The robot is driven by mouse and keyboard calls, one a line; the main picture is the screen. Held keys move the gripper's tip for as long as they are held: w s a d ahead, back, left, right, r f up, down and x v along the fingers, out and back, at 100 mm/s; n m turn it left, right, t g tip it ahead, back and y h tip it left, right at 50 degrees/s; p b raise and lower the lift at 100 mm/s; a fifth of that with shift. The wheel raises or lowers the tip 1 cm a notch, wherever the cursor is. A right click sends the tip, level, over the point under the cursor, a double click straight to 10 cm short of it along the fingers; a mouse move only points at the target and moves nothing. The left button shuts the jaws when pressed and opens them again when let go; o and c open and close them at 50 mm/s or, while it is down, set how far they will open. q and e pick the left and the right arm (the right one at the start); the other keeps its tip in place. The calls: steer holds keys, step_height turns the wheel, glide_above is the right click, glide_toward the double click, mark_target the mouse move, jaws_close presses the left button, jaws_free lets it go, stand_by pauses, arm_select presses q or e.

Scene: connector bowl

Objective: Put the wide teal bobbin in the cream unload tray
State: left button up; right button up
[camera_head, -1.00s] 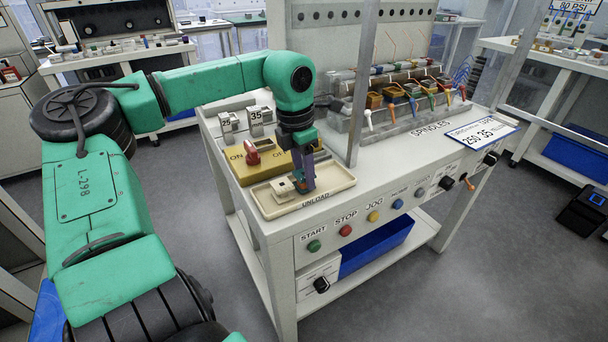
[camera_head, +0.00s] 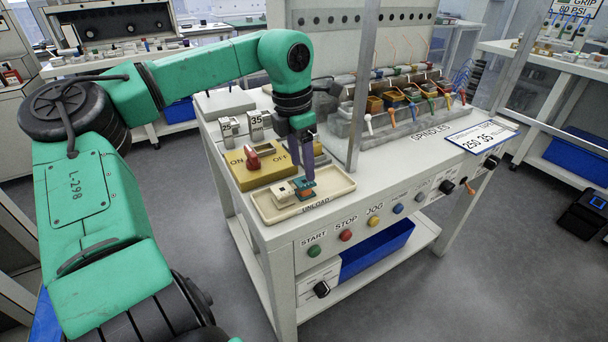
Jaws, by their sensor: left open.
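The cream unload tray (camera_head: 338,186) lies at the front left corner of the machine table. My right gripper is not in view.
A yellow ON/OFF panel with a red switch (camera_head: 252,157) stands behind the tray. A grey post (camera_head: 360,90) rises right of my gripper. The spindles row (camera_head: 405,98) holds several coloured pieces farther right. A row of buttons (camera_head: 345,236) lines the front.

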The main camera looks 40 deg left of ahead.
mark_target(298, 183)
arm_select(q)
step_height(298, 183, up, 7)
steer(key=shift+s+p, duration=0.35)
steer(key=shift+s, duration=0.1)
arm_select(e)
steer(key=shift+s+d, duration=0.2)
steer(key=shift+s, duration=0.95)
arm_select(q)
steer(key=shift+a+r, duration=0.1)
steer(key=shift+r, duration=0.1)
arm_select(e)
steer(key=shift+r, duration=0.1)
